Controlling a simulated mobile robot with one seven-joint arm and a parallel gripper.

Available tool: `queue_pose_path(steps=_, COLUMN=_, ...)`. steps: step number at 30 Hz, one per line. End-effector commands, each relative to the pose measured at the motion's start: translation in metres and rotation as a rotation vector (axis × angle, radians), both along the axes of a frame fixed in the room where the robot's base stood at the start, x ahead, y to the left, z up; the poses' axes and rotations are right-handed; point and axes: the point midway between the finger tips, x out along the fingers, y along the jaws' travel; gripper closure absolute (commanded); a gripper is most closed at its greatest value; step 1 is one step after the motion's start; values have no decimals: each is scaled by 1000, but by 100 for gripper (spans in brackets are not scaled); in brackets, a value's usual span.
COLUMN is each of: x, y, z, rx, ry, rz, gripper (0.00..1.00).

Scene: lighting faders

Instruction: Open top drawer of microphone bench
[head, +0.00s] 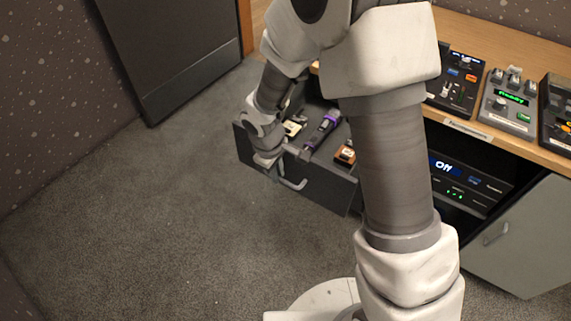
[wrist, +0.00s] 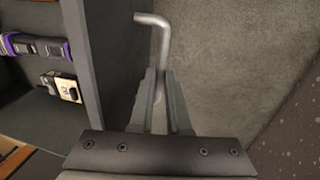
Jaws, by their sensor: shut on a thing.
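The top drawer (head: 325,196) of the microphone bench (head: 505,140) stands pulled out, with its dark front panel facing the open floor. Its inside shows from above. The drawer's silver bar handle (head: 293,184) is on that front panel. My gripper (head: 279,172) is at the left end of the handle. In the wrist view, my gripper's fingers (wrist: 160,85) are closed around the handle (wrist: 153,20), whose free end sticks out beyond the fingertips. The drawer front (wrist: 105,50) also shows there. My arm hides part of the drawer and bench.
In the drawer lie a purple-and-black microphone (head: 322,131), a small pale item (head: 293,129) and an orange-and-dark box (head: 345,154). Several control devices stand on the bench top. A grey cabinet door (head: 525,240) is at the right. Carpet (head: 150,230) on the left is clear.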

Motion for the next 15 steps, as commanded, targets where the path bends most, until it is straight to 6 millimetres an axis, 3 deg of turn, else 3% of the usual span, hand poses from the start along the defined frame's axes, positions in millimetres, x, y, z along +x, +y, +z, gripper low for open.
queue_pose_path(steps=15, x=-9, y=7, z=1, rx=0, ry=-1, rz=-1, gripper=100)
